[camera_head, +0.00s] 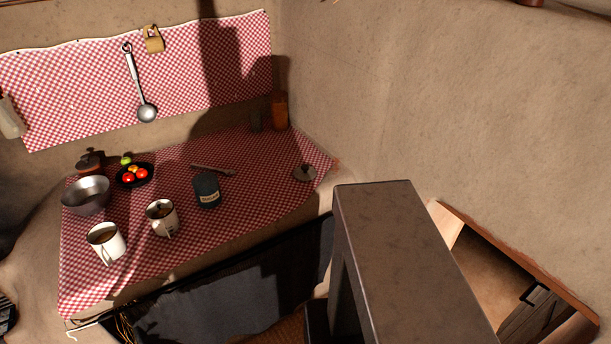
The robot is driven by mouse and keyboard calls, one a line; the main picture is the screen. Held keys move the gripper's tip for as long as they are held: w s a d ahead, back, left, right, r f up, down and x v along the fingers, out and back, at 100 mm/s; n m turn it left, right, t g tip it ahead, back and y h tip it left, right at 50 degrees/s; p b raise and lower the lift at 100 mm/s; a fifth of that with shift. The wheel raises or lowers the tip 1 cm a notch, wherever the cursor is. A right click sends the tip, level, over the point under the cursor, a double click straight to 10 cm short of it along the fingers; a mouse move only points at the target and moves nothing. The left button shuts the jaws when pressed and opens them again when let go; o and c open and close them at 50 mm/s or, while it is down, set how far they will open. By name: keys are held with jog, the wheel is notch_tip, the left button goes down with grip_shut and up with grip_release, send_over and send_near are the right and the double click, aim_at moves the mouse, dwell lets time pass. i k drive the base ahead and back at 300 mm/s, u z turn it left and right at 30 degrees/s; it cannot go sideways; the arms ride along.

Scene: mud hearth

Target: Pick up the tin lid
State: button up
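The tin lid (304,173) looks like a small, round, grey-brown disc with a small raised knob. It lies on the red-and-white checked cloth (262,172) near the right end of the counter, close to the mud wall. Nothing covers it in this view. My gripper is not in view, so its place relative to the lid and its opening do not show.
A dark labelled tin (207,190), a wooden spoon (213,170), two white mugs (107,243) (162,217), a metal bowl (87,195) and a dark plate of fruit (135,175) stand left of the lid. An orange bottle (280,110) stands behind it. Cloth around the lid is clear.

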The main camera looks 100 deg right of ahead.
aim_at(304, 173)
jog(key=u, duration=0.15)
jog(key=k, duration=0.9)
jog(key=z, duration=0.65)
